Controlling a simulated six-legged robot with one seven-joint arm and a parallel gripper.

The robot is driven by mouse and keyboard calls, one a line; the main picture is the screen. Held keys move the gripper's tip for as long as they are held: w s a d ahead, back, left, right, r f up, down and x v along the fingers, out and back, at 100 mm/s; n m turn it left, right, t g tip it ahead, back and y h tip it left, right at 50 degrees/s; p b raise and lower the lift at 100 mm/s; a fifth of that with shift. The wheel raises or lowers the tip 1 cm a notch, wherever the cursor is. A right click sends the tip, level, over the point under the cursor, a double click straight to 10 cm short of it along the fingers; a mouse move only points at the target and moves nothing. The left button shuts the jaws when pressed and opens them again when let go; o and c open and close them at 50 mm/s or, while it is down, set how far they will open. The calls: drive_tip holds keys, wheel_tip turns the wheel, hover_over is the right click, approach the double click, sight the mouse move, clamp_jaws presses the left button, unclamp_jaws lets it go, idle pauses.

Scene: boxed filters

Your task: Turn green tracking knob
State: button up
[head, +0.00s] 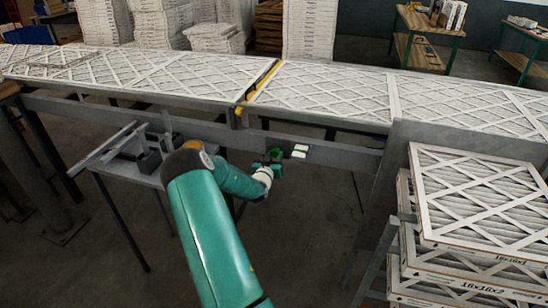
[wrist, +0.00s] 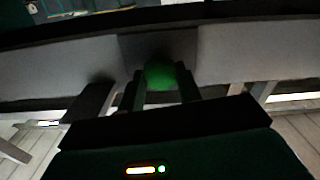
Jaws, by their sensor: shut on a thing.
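The green tracking knob (head: 275,155) sits on the front rail of the conveyor in the head view. In the wrist view the round green knob (wrist: 160,76) shows at the centre, between the two dark fingers. My gripper (head: 271,166) is at the knob at the end of my teal arm. In the wrist view my gripper (wrist: 160,92) is shut on the knob, one finger on each side. The front of the knob is partly hidden by the gripper in the head view.
The conveyor rail (head: 335,155) runs across behind the knob, with large filters (head: 320,90) on top. A small white and green box (head: 299,151) is just right of the knob. A grey side table (head: 125,165) stands left; stacked filters (head: 480,200) stand right.

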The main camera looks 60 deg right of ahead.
drive_tip(key=shift+n, duration=1)
drive_tip(key=o, duration=1)
drive_tip(key=shift+a, duration=0.1)
drive_tip(key=s+a, duration=0.2)
drive_tip(key=a, duration=1.1)
drive_tip(key=shift+a, duration=0.25)
